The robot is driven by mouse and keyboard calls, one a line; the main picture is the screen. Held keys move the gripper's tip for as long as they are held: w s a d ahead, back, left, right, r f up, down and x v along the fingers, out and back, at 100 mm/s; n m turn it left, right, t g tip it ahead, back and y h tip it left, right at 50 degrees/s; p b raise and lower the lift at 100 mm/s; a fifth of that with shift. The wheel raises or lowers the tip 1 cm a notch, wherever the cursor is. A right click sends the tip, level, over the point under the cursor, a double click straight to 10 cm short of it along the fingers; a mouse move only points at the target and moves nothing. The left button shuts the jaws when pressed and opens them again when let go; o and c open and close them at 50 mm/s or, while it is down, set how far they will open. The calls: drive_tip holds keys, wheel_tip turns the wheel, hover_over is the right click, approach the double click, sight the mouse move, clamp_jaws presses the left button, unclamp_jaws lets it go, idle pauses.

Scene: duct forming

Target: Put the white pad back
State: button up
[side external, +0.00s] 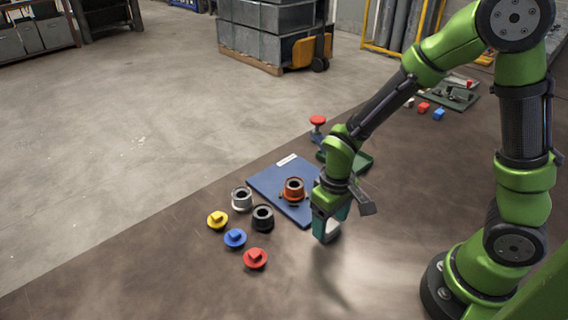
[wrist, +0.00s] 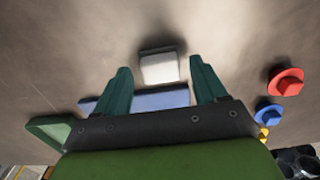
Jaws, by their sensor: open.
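The white pad (wrist: 159,68) shows in the wrist view just ahead of my gripper, lined up with the gap between the fingers, over the brown table. My gripper (wrist: 160,82) is open, with one teal finger on each side of that gap. In the side view my gripper (side external: 331,222) points down, low over the table, just in front of the blue mat. A pale patch (side external: 333,231) shows by the fingertips there, probably the pad, mostly hidden by the fingers. I cannot tell whether the fingers touch it.
The blue mat (side external: 270,180) bears an orange ring part (side external: 293,188). Grey (side external: 241,197) and black (side external: 262,216) rings stand left, near yellow (side external: 217,220), blue (side external: 235,238) and red (side external: 255,258) knobs. A green tray (side external: 362,161) lies behind my gripper. The front table is clear.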

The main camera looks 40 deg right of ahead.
wheel_tip(320, 180, up, 12)
drive_tip(key=f, duration=0.1)
wheel_tip(320, 180, up, 11)
drive_tip(key=m+t+y, duration=0.2)
drive_tip(key=m+t, duration=0.2)
drive_tip(key=t, duration=0.3)
hover_over(330, 225)
drive_tip(key=s+d, duration=0.4)
drive_tip(key=s, duration=0.2)
drive_tip(key=shift+w+a+r, duration=0.1)
drive_tip(key=shift+a+r, duration=0.05)
